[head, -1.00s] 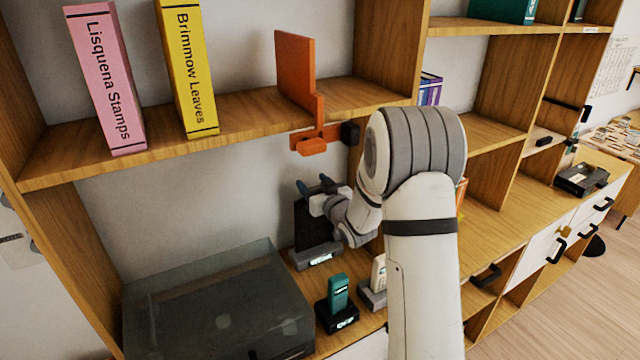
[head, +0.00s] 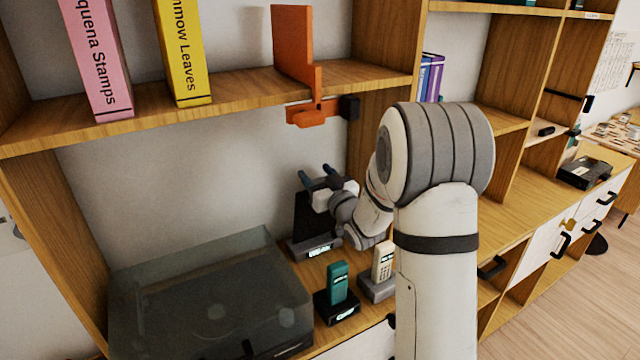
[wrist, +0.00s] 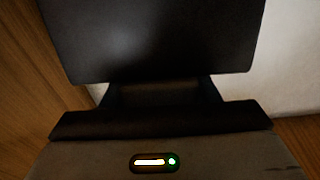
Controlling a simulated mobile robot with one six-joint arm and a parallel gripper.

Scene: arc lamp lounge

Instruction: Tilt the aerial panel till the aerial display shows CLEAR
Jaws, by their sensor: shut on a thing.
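The aerial panel (head: 304,218) is a black flat plate standing on a dark base at the back of the cabinet top. My gripper (head: 318,178) is at the panel's top edge, its blue-tipped fingers shut on it. In the wrist view the panel (wrist: 150,40) fills the upper part, joined by a narrower neck to its base (wrist: 90,155). The aerial display (head: 319,250) glows on the base front. In the wrist view the display (wrist: 149,162) shows a whitish-yellow bar beside a green light; no word is readable. The fingers are outside the wrist view.
A grey translucent-lidded box (head: 210,305) stands left of the panel. A teal handset (head: 337,285) in a dark cradle and a cream handset (head: 383,260) stand in front. An orange bracket (head: 305,113) hangs from the shelf above. My arm covers the area to the right.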

